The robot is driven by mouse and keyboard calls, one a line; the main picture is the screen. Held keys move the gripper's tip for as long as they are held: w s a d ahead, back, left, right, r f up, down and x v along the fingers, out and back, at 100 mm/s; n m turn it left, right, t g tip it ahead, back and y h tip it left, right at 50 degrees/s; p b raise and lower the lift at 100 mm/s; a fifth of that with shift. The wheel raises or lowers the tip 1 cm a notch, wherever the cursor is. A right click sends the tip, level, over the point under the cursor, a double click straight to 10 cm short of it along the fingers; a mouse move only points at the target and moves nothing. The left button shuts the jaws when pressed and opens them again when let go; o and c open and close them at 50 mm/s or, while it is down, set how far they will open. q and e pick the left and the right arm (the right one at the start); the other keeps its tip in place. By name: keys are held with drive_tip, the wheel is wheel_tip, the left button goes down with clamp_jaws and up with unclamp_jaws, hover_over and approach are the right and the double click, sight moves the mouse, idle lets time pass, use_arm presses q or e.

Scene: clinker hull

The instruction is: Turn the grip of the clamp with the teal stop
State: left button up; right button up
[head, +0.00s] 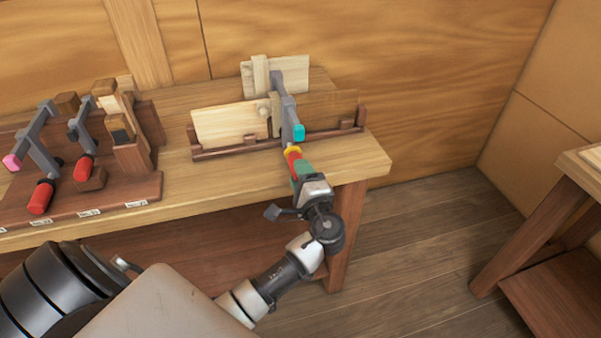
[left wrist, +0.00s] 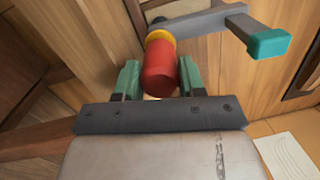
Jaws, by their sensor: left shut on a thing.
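The clamp with the teal stop (head: 299,132) stands on the bench with its grey bar (head: 288,108) across upright wooden boards. Its red grip with a yellow collar (head: 292,153) points toward me. My left gripper (head: 298,168) is at this grip, its fingers around it. In the left wrist view the red grip (left wrist: 160,70) sits between the green fingers of my left gripper (left wrist: 159,82), and the teal stop (left wrist: 268,43) shows at upper right. The gripper is shut on the grip. My right gripper is not in view.
Two other clamps with red grips, one with a pink stop (head: 12,162), rest in a dark wooden rack (head: 120,190) at left. A low wooden holder (head: 240,148) bears the boards. Another table (head: 560,205) stands at right, with open floor between.

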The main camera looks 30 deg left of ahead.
use_arm(q)
drive_tip(key=shift+d+f, duration=0.1)
drive_tip(key=shift+f, duration=0.2)
drive_tip(key=o, duration=0.9)
drive_tip(key=shift+s+d+r, duration=0.1)
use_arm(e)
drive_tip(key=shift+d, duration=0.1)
